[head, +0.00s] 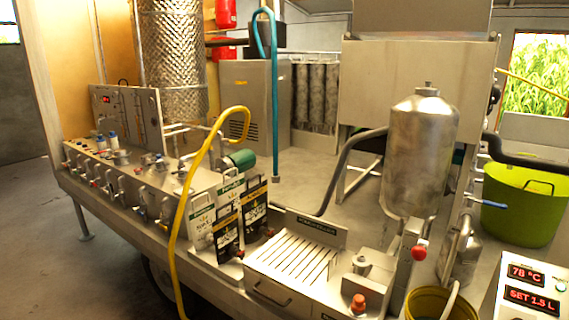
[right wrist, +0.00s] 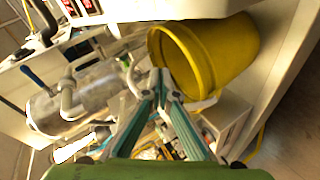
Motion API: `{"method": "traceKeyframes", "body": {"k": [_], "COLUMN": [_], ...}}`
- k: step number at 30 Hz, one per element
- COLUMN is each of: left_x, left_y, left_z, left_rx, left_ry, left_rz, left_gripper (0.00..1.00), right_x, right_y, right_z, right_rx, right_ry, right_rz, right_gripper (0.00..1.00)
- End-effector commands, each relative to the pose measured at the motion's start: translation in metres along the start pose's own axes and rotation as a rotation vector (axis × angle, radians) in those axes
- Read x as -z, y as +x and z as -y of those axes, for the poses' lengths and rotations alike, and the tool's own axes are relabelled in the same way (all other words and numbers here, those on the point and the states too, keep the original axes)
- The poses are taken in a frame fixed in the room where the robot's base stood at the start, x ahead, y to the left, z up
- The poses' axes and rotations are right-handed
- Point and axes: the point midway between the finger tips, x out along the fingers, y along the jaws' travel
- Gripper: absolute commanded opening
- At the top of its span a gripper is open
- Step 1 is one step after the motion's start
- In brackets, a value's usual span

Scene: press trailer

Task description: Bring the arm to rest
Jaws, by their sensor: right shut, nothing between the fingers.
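My right gripper (right wrist: 160,76) shows in the right wrist view, with its teal fingers converging and the tips together. Nothing is held between them. The tips overlap the near rim of a yellow bucket (right wrist: 218,52) in the picture; I cannot tell whether they touch it. The bucket also shows at the bottom of the head view (head: 432,300), partly cut off by the frame edge. Neither of my grippers is visible in the head view. My left gripper is in no frame.
A display box (head: 532,290) is at the lower right, below a green tub (head: 522,215). A yellow hose (head: 183,205) arches over the trailer's left side. Open floor lies at the left (head: 40,220).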

Motion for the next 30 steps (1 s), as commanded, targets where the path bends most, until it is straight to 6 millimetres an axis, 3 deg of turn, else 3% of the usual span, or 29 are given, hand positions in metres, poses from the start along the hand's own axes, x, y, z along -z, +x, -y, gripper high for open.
{"method": "traceKeyframes", "body": {"k": [1, 3, 6, 9, 15, 27, 30], "left_x": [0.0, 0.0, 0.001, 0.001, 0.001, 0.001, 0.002], "left_y": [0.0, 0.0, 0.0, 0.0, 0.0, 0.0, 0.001], "left_z": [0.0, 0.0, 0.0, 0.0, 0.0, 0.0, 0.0], "left_rx": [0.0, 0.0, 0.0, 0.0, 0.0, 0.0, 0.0], "left_ry": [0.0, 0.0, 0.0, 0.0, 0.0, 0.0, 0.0], "left_rz": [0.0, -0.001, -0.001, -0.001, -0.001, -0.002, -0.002], "left_gripper": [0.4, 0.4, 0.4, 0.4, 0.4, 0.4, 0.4], "right_x": [0.004, 0.007, 0.01, 0.012, 0.014, 0.017, 0.012], "right_y": [-0.017, -0.044, -0.09, -0.136, -0.203, -0.31, -0.296], "right_z": [0.04, 0.086, 0.146, 0.19, 0.237, 0.28, 0.296], "right_rx": [0.068, 0.157, 0.283, 0.391, 0.53, 0.721, 0.724], "right_ry": [0.053, 0.127, 0.237, 0.332, 0.459, 0.643, 0.636], "right_rz": [0.014, 0.048, 0.108, 0.17, 0.27, 0.437, 0.448], "right_gripper": [0.0, 0.0, 0.0, 0.0, 0.0, 0.0, 0.0]}}
